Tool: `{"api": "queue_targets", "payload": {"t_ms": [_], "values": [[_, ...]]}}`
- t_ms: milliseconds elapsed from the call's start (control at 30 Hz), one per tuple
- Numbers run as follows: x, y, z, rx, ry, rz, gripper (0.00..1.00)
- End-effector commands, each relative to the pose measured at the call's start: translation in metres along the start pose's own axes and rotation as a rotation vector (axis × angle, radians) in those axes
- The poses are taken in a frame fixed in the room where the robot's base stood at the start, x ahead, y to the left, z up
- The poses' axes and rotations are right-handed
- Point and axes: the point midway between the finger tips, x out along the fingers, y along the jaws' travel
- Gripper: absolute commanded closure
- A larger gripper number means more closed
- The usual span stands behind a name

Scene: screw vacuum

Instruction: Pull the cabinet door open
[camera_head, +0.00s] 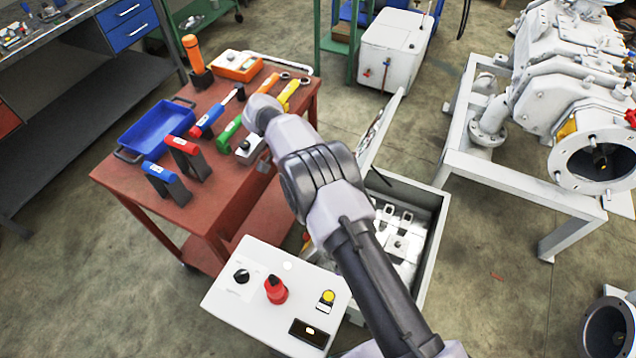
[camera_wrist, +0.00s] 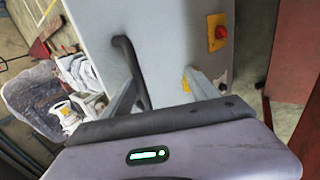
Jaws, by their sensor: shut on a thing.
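The grey cabinet (camera_head: 436,227) stands below my arm in the head view, with pale components visible inside. Its door (camera_head: 384,127) stands ajar, seen nearly edge-on as a narrow panel rising behind the arm. In the wrist view the door's grey face (camera_wrist: 180,45) fills the upper middle, with a black curved handle (camera_wrist: 127,62) and a red rotary switch (camera_wrist: 218,33). My gripper (camera_wrist: 160,90) is shut on the handle, whose lower part lies between the fingers. In the head view my arm hides the gripper and handle.
A red tool table (camera_head: 220,215) with tools and a blue tray (camera_head: 156,128) stands close on the left. A white control box (camera_head: 240,295) with knobs is in front. A white pump frame (camera_head: 500,170) is at right. Open floor lies between cabinet and frame.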

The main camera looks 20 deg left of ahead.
Motion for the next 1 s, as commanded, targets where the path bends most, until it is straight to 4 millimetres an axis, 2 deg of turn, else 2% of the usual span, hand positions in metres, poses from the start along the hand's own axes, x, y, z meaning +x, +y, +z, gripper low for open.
{"api": "queue_targets", "payload": {"t_ms": [1000], "values": [[-0.0044, 0.001, -0.0019, 0.003, 0.005, -0.006, 0.66]]}}
